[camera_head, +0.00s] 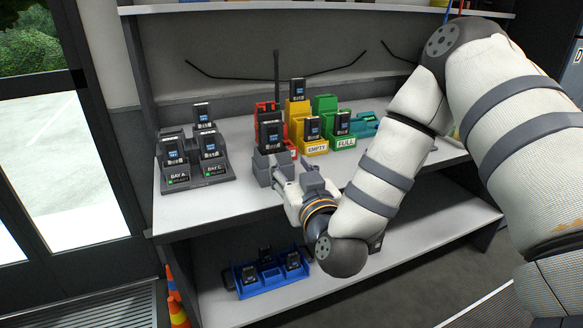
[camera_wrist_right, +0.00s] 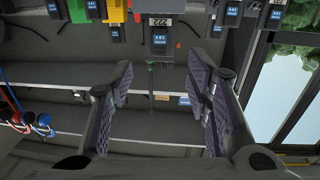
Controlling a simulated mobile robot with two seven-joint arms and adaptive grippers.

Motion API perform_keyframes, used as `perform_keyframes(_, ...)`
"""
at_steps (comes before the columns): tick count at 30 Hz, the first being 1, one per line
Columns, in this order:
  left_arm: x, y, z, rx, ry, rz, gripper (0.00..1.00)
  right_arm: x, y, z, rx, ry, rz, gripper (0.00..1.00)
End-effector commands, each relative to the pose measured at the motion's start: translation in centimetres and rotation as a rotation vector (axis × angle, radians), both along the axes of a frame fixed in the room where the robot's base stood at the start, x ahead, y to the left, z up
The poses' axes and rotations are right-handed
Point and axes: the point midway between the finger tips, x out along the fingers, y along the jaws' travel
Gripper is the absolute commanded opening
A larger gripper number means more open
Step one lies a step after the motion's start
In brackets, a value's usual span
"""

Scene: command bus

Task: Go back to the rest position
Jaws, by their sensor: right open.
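My right gripper (camera_head: 273,168) is open above the front of the upper shelf (camera_head: 235,200). In the right wrist view its two padded fingers (camera_wrist_right: 160,95) stand wide apart with nothing between them. A dark radio with an antenna (camera_head: 271,134) stands just behind the gripper in the head view, its lower part hidden. In the wrist view, which is upside down, a dark device labelled 222 (camera_wrist_right: 160,38) hangs at the top, beyond the fingertips. I cannot tell whether a finger touches the radio. My left gripper is not in view.
A grey charging dock (camera_head: 210,182) with several batteries stands at left. Red, yellow (camera_head: 314,150) and green (camera_head: 346,141) holders stand behind the gripper. A blue tray (camera_head: 270,281) with batteries sits on the lower shelf. Orange cones (camera_head: 177,312) stand by the door.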

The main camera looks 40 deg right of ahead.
Motion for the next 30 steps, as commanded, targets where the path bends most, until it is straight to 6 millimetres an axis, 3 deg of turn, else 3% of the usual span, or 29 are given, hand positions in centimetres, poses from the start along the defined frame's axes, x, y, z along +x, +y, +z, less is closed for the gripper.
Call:
perform_keyframes(8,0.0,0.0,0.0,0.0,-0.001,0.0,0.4,-0.1,0.3,-0.5,0.003,0.017,0.009,0.45)
perform_keyframes(11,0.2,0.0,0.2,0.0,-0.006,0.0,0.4,-1.0,2.2,-4.7,0.03,0.148,0.078,0.45)
perform_keyframes(13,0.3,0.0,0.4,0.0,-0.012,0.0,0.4,-3.1,4.5,-10.0,0.072,0.323,0.153,0.45)
perform_keyframes(15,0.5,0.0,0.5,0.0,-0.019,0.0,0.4,-6.7,6.7,-15.7,0.123,0.53,0.22,0.45)
perform_keyframes(17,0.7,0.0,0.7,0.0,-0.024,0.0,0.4,-10.6,8.3,-20.1,0.165,0.709,0.26,0.45)
perform_keyframes(18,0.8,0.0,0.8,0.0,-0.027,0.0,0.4,-13.6,9.1,-22.6,0.193,0.83,0.278,0.45)
perform_keyframes(20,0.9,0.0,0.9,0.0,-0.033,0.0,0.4,-18.6,10.1,-25.8,0.231,1.011,0.296,0.45)
perform_keyframes(21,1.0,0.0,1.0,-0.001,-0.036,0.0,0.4,-22.2,10.5,-27.5,0.254,1.131,0.298,0.45)
perform_keyframes(24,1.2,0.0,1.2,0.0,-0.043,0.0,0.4,-30.6,10.9,-30.0,0.296,1.404,0.28,0.45)
perform_keyframes(27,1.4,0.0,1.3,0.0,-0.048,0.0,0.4,-37.1,10.8,-30.7,0.319,1.609,0.246,0.45)
perform_keyframes(30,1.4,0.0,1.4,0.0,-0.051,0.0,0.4,-40.8,10.5,-30.5,0.326,1.726,0.216,0.45)
